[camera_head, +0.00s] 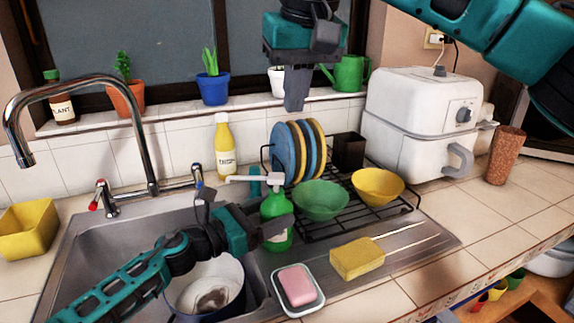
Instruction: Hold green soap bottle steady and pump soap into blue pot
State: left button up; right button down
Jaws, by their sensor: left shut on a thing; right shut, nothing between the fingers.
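The green soap bottle (275,206) with a white pump head stands upright at the back right edge of the sink. Its white spout points left. My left gripper (270,227) is shut on the bottle's body from the left and hides part of it. The blue pot (233,302) sits in the sink basin, below my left arm, which covers part of its rim; its inside looks pale with a brownish patch. My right gripper (293,103) is shut and empty, pointing down, well above the bottle and a little to its right in the picture.
A black dish rack (403,211) with plates, a green bowl (321,199) and a yellow bowl (378,187) stands right of the bottle. The tall faucet (147,150) rises at left.

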dwell(0.4)
jog(key=s+x, duration=0.1)
jog(key=x, duration=1.3)
jog(key=shift+d+f, duration=0.15)
jog(key=shift+d, duration=0.05)
jog(key=shift+f, duration=1)
dwell(0.3)
